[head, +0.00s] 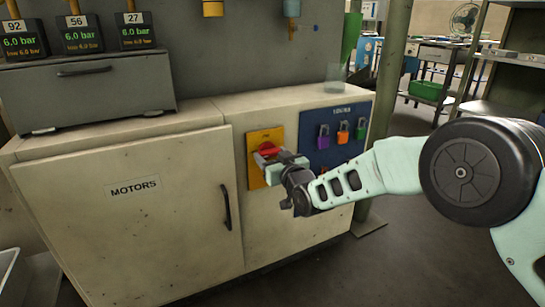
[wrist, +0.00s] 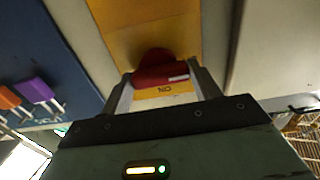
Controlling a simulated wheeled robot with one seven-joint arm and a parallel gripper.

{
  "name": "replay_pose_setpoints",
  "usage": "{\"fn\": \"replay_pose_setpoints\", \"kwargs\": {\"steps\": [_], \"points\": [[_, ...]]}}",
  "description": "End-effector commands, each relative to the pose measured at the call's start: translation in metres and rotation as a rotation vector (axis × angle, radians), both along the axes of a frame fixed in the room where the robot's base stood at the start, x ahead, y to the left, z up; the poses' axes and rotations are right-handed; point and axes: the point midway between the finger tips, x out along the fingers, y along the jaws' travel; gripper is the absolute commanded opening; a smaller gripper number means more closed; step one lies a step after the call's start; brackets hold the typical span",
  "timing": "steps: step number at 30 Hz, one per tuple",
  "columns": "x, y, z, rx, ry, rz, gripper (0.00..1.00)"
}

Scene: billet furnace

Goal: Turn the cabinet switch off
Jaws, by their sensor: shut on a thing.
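The cabinet switch is a red rotary handle (head: 267,148) on a yellow plate (head: 252,165) on the front of the cream cabinet (head: 185,112). My gripper (head: 273,162) reaches it from the right and covers part of the plate. In the wrist view, the red handle (wrist: 158,62) sits between the two fingers of my gripper (wrist: 161,80), which is shut on it. Below the handle in that view, the plate carries a mark that reads "ON" upside down (wrist: 165,90). The handle's exact angle is hard to tell.
A blue board (head: 312,143) with purple (head: 323,142), orange (head: 342,138) and green (head: 361,132) padlocks is right of the switch, close to my arm. The MOTORS door (head: 130,225) with a black handle is at left. Gauges (head: 82,40) stand on a grey box above. Shelves are at right.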

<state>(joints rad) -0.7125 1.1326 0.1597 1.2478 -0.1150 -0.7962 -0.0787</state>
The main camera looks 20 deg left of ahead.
Motion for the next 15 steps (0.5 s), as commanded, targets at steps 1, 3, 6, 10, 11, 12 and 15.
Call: {"fn": "replay_pose_setpoints", "kwargs": {"steps": [1,3,6,10,11,12,15], "points": [[0.0006,-0.0008,-0.0006,-0.003,-0.002,-0.001,0.39],[0.0006,-0.0008,-0.0006,-0.003,-0.002,0.0,0.65],[0.0005,-0.0007,-0.0006,-0.003,-0.002,0.0,0.84],[0.0003,-0.0004,-0.0004,-0.002,-0.001,0.0,0.84],[0.0002,-0.0003,-0.0004,-0.002,-0.001,0.0,0.84],[0.0002,-0.0003,-0.0003,-0.002,-0.001,0.0,0.84],[-0.0007,-0.0013,0.0001,-0.001,0.0,0.0,0.84]]}}
